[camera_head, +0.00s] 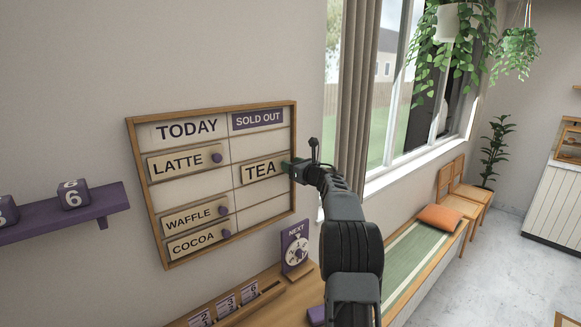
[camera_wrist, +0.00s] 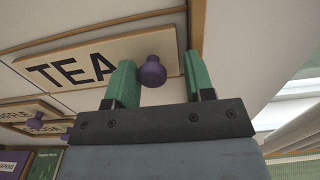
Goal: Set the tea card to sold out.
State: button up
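The menu board (camera_head: 190,194) hangs on the wall with a TODAY column on the left and a SOLD OUT column on the right. The head view hides the knob behind my gripper.
The waffle card (camera_head: 190,218) and cocoa card (camera_head: 194,244) sit low in the TODAY column. A purple NEXT dial sign (camera_head: 295,247) and a card rack (camera_head: 228,306) stand below the board. A curtain (camera_head: 355,90) and window are to the right.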

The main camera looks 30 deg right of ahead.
jog(key=shift+o, duration=0.2)
jog(key=shift+a, duration=0.2)
jog(key=s+d+b, duration=0.2)
jog(key=s+b, duration=0.4)
jog(key=s, duration=0.7)
jog(key=shift+s+b, duration=0.3)
jog(key=shift+s, duration=0.05)
jog(key=shift+d, duration=0.1)
